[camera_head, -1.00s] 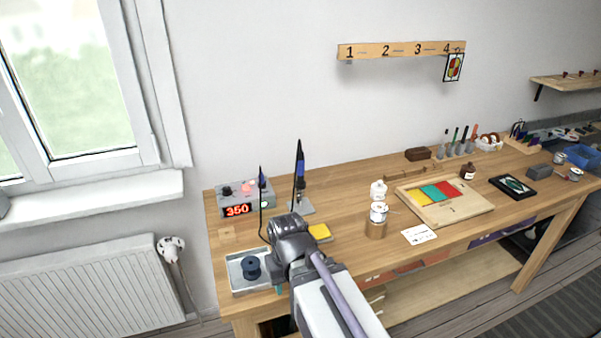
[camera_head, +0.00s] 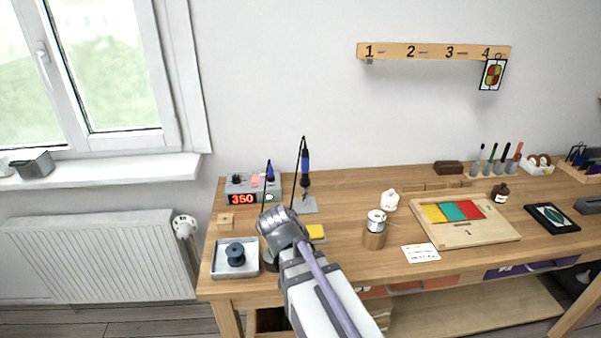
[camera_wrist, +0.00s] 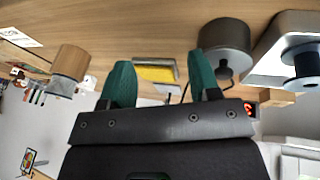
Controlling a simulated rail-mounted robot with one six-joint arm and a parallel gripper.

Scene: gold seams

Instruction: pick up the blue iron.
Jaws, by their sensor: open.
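A soldering iron with a blue handle (camera_head: 305,161) stands upright, tip down, over a grey stand plate (camera_head: 307,206) at the back left of the bench. A dark cord rises from its top. A second slim dark-blue upright shape (camera_head: 269,172) shows in front of the station with the red display. My gripper is open and empty in the wrist view (camera_wrist: 160,62), its two green fingers apart above the bench. In the head view my wrist hides the fingers, in front of the stand. I cannot make out the iron clearly in the wrist view.
A yellow sponge (camera_head: 316,231), a grey tray (camera_head: 220,269) with a dark blue spool (camera_head: 235,254), and a wooden cylinder (camera_head: 374,239) with a tin on top are near my gripper. A grey round pot (camera_wrist: 224,42) is beside one finger. A framed board (camera_head: 470,238) lies right.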

